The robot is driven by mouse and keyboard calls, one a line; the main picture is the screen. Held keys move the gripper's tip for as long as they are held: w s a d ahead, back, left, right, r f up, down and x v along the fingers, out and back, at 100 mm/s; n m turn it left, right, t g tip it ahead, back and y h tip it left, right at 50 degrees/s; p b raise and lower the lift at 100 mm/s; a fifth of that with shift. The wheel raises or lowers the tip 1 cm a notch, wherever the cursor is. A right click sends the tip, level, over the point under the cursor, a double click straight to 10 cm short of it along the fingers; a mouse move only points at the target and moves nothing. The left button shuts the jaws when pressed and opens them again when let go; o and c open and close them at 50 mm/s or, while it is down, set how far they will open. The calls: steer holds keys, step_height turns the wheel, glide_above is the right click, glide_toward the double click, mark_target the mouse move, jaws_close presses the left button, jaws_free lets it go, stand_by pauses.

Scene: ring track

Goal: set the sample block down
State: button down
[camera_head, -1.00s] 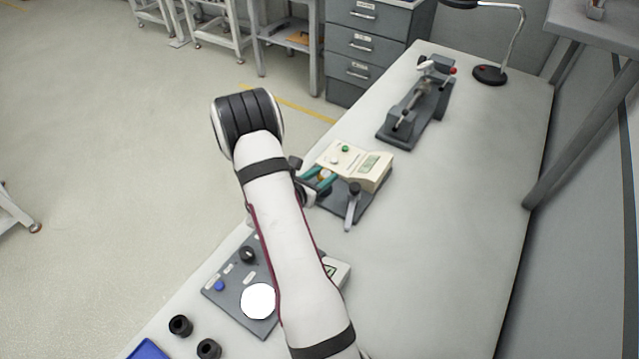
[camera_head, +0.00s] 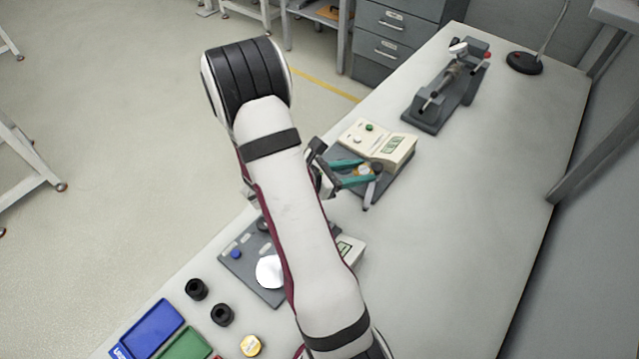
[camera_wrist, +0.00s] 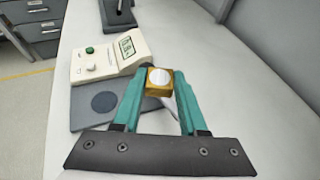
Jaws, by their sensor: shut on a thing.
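The sample block (camera_wrist: 158,91), a small brass-coloured block with a pale round top, is between the teal fingertips of my gripper (camera_wrist: 158,80). My gripper (camera_head: 362,171) is shut on it. In the head view it is over the front part of a grey instrument plate (camera_head: 398,181), close to a grey lever (camera_head: 371,190). In the wrist view the block is right of a dark round spot (camera_wrist: 104,101) on the plate (camera_wrist: 84,118). I cannot tell its height above the surface. My arm hides part of the bench.
A cream instrument (camera_head: 385,141) with a green button and display stands at the plate's back. A dark grey fixture (camera_head: 440,97) is further back. In front are a grey panel (camera_head: 236,263), black cylinders (camera_head: 222,314), a brass-coloured piece (camera_head: 250,345) and blue (camera_head: 150,328) and green trays (camera_head: 187,347). The bench's right side is clear.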

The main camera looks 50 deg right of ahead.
steer(key=w+a+f, duration=0.1)
steer(key=w+f, duration=0.1)
steer(key=w, duration=0.1)
steer(key=w+a+f, duration=0.1)
steer(key=w+f, duration=0.1)
steer(key=w, duration=0.2)
steer(key=w+a+f, duration=0.1)
steer(key=w+f, duration=0.1)
steer(key=w, duration=0.1)
steer(key=shift+w+a+f, duration=0.1)
steer(key=shift+w+f, duration=0.05)
steer(key=shift+f, duration=0.15)
steer(key=shift+w+f, duration=0.2)
steer(key=shift+f, duration=0.9)
steer(key=shift+w+f, duration=0.15)
steer(key=shift+f, duration=0.95)
steer(key=shift+c, duration=2.2)
jaws_free()
steer(key=shift+f, duration=0.15)
